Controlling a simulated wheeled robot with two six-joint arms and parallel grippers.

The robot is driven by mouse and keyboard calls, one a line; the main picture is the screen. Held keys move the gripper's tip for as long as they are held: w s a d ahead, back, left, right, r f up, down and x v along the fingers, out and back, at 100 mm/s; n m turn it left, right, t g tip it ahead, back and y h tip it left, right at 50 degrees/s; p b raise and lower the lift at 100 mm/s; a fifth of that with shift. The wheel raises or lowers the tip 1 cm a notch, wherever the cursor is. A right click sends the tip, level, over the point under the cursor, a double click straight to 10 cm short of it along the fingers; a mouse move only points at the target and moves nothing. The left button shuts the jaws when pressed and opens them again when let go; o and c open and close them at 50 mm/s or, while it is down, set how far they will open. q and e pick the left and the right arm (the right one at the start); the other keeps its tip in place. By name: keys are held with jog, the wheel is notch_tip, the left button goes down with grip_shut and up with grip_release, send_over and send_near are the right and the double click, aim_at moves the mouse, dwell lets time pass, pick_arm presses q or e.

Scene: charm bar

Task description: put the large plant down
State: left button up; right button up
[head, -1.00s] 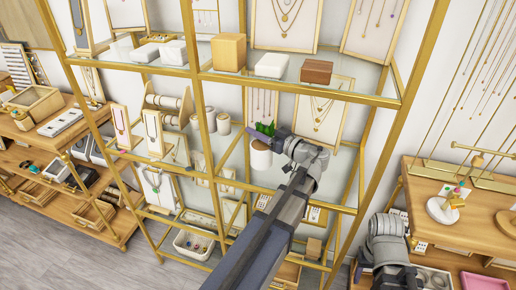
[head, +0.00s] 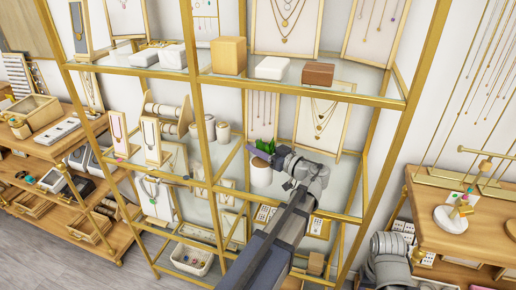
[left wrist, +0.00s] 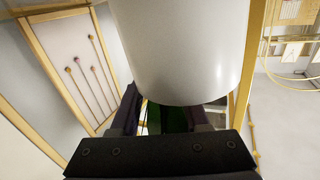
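The large plant is a white pot (head: 261,174) with green leaves (head: 265,146), over the glass middle shelf (head: 235,170) of the gold-framed rack. My left gripper (head: 268,156) reaches in from the front right at the leaves and the pot's top. In the left wrist view the white pot (left wrist: 185,50) fills the upper middle. The gripper's dark fingers (left wrist: 165,115) stand on either side of green leaves (left wrist: 172,118) below the pot, shut on the plant. Whether the pot's base touches the glass cannot be told. My right gripper is out of view.
Two small pale pots (head: 223,132) stand left of the plant on that shelf. A necklace board (head: 322,120) stands behind to the right. The upper shelf holds a wooden block (head: 228,55), a white box (head: 271,68) and a brown box (head: 318,73). A gold post (head: 384,150) rises at right.

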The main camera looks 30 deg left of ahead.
pick_arm(q)
jog(key=o, duration=0.4)
jog(key=shift+r, duration=0.1)
jog(key=shift+d+r, duration=0.1)
jog(key=shift+d, duration=0.05)
jog(key=d, duration=0.4)
jog(key=s+d, duration=0.1)
jog(key=d, duration=0.2)
jog(key=s+d, duration=0.1)
jog(key=d, duration=0.3)
jog(key=shift+d, duration=0.3)
